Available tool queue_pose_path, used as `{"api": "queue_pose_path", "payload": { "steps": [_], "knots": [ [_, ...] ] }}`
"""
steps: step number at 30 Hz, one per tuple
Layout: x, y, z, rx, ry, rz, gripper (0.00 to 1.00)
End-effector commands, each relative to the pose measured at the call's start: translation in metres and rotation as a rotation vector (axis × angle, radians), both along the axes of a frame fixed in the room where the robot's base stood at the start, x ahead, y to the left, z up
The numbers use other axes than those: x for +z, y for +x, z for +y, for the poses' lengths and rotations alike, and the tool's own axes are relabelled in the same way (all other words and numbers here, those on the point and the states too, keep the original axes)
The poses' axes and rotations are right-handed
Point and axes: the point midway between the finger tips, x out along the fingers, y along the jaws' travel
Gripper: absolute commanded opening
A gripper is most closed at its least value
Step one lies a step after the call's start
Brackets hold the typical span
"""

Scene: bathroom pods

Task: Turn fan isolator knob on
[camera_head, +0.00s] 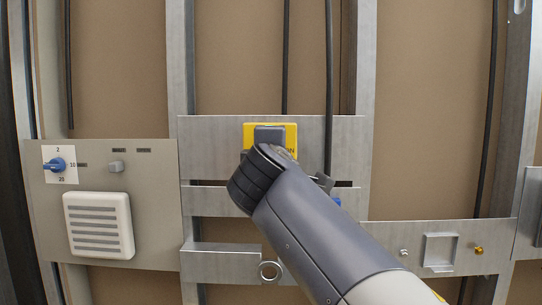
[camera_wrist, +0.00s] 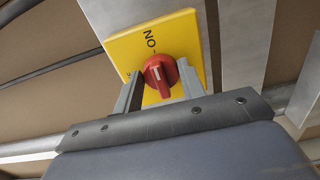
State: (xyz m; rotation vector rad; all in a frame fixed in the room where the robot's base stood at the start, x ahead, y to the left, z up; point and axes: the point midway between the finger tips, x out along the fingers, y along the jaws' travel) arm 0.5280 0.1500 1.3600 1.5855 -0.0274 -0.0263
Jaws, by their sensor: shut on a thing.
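The fan isolator is a yellow square plate (camera_wrist: 125,45) with a red round knob (camera_wrist: 161,70) at its middle. In the wrist view the plate is tilted, with "ON" printed near its upper edge and a small, partly hidden mark at its left edge. A white line on the knob's face runs roughly up and down in the picture. My gripper (camera_wrist: 160,88) is shut on the knob, one finger on each side. In the head view only part of the yellow plate (camera_head: 291,129) shows; my arm and wrist hide the knob.
A grey panel at the left carries a blue rotary switch (camera_head: 54,165), a small grey knob (camera_head: 116,167) and a white vent (camera_head: 98,225). A metal ring (camera_head: 269,270) hangs below my wrist. Dark cables (camera_head: 329,80) run down near the plate. A lower right rail holds a brass fitting (camera_head: 478,250).

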Motion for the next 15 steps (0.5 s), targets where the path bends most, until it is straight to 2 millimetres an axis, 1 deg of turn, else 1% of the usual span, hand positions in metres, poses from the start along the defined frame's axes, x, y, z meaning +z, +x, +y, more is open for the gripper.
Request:
{"api": "queue_pose_path", "payload": {
  "steps": [7,8,15],
  "knots": [
    [-0.0007,0.0002,-0.0001,-0.001,0.002,0.002,0.16],
    [-0.0007,0.0002,-0.0001,-0.001,0.002,0.002,0.4],
    [-0.0004,0.0001,0.0,0.0,0.001,0.001,0.59]
  ]
}}
